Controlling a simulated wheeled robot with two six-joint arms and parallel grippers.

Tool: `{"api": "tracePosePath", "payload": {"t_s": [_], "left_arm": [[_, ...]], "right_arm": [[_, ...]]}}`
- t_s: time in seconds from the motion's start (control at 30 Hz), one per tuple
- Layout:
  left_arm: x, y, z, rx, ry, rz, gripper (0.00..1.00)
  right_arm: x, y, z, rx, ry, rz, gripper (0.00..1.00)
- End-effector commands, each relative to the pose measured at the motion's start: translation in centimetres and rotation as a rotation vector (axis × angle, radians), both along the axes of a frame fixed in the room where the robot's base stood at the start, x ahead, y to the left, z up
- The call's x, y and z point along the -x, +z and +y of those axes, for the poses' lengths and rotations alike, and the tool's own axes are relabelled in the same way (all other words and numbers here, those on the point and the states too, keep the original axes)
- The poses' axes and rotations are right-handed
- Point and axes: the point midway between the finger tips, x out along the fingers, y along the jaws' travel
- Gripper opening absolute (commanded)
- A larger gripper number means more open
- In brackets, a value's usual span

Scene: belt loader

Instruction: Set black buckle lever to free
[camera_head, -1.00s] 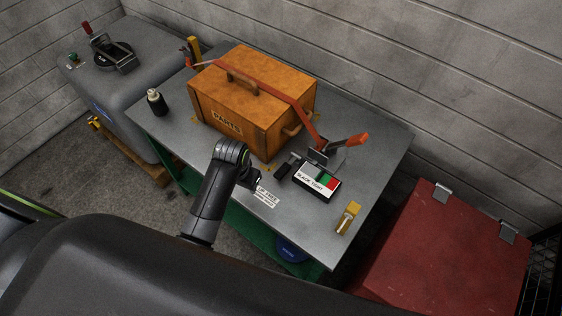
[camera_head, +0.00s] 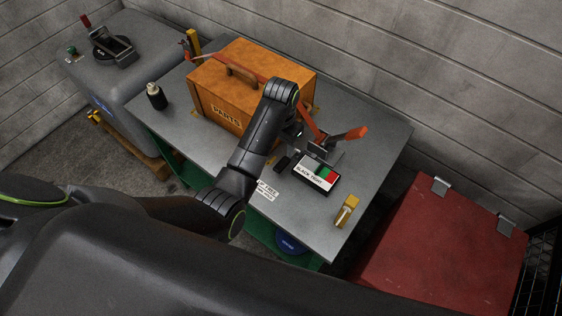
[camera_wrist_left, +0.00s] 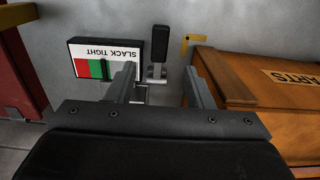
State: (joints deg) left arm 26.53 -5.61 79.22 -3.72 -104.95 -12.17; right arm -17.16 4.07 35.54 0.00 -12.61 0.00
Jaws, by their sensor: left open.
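The black buckle lever (camera_wrist_left: 161,45) shows in the left wrist view as a dark pad on a small metal bracket (camera_wrist_left: 157,73). It lies between the gauge box and the crate. In the head view a dark piece that looks like this lever (camera_head: 283,163) sits left of the gauge box. My left gripper (camera_wrist_left: 161,84) is open and empty, its two fingers spread on either side of the bracket in the picture. Whether they touch anything is unclear. In the head view the gripper (camera_head: 296,131) is partly hidden by my arm. My right gripper is not seen.
The gauge box (camera_head: 316,173) marked slack and tight has green and red fields. A yellow item (camera_head: 347,211) and a dark bottle (camera_head: 157,97) stand on the grey table (camera_head: 375,140).

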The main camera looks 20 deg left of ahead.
Motion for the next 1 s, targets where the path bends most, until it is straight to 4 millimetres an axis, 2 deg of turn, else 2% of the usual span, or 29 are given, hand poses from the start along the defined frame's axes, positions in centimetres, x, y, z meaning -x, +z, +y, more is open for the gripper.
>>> {"api": "tracePosePath", "payload": {"t_s": [0.2,0.5,0.7,1.0], "left_arm": [[0.1,-4.5,0.1,-0.002,0.0,0.005,0.47],[0.0,-8.9,0.0,-0.001,0.0,0.002,0.47],[0.0,-10.1,0.0,0.0,0.0,0.0,0.47],[0.0,-10.3,0.0,0.0,0.001,-0.001,0.47]], "right_arm": [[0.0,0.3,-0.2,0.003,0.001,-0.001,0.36],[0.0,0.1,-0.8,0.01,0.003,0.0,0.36],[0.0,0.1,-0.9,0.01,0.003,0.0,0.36],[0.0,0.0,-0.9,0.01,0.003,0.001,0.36]]}}
